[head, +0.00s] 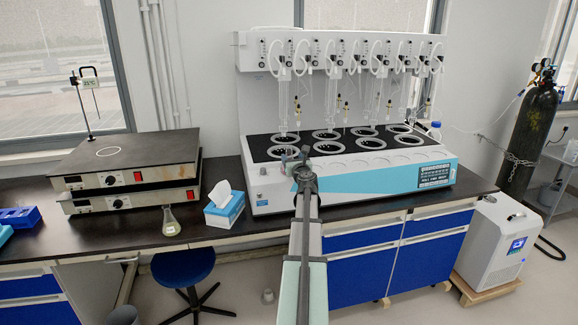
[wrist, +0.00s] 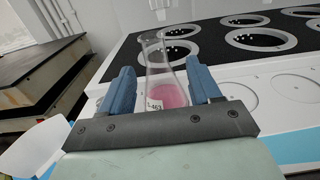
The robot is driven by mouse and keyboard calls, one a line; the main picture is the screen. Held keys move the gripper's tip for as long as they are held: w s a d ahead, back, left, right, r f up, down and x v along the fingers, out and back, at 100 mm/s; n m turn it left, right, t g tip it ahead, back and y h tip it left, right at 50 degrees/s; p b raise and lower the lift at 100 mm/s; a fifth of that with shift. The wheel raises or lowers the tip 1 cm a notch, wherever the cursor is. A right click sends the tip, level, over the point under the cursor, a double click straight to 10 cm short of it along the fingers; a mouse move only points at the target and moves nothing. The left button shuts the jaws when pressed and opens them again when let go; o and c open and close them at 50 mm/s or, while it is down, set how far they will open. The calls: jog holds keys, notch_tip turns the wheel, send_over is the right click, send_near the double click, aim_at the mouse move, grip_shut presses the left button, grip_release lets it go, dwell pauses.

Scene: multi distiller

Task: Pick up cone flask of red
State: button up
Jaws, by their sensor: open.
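The red cone flask (wrist: 168,94) is clear glass with pink-red liquid and a white label. In the wrist view it is upright between the two blue fingers of my gripper (wrist: 161,82). The fingers are open, with the flask between them; I cannot tell whether either finger touches it. The flask's base is hidden behind the dark gripper bar. In the head view my gripper (head: 303,168) is at the front left of the distiller, and the red flask is hidden or too small to make out there.
The white and blue distiller (head: 350,180) has several ringed heating wells behind my gripper. A tissue box (head: 224,209) and another cone flask (head: 171,222) with pale liquid stand on the bench to the left. Two stacked hot plates (head: 128,165) are farther left.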

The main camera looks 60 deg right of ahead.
aim_at(290, 154)
jog(key=x, duration=0.5)
jog(key=shift+w+a+r, duration=0.15)
grip_shut()
dwell(0.4)
